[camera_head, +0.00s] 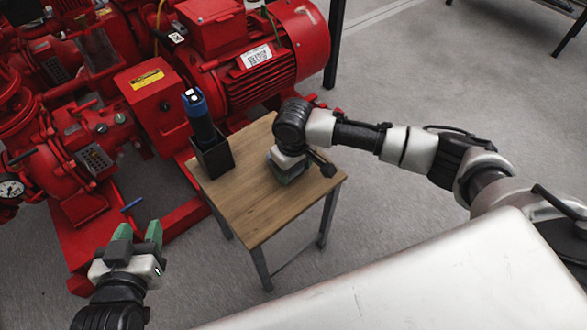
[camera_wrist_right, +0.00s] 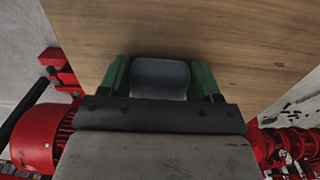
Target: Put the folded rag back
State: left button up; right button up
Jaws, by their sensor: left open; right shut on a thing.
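The folded rag (camera_wrist_right: 160,80) is a grey-blue padded piece between the two green fingers of my right gripper (camera_wrist_right: 160,66) in the right wrist view. That gripper is shut on it. In the head view my right gripper (camera_head: 289,172) points down at the right part of the small wooden table (camera_head: 250,208), and the rag is mostly hidden under it. I cannot tell whether the rag touches the tabletop. My left gripper (camera_head: 138,233) is open and empty, left of the table, with its green fingers apart.
A black holder (camera_head: 213,158) with a blue-and-black tool (camera_head: 196,112) stands on the table's left back corner. Red pump machinery (camera_head: 255,65) is close behind and left of the table. A small blue item (camera_head: 132,204) is by the red frame. The table's front is bare.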

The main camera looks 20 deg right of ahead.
jog(key=shift+f, duration=0.1)
jog(key=o, duration=0.8)
jog(key=shift+c, duration=0.2)
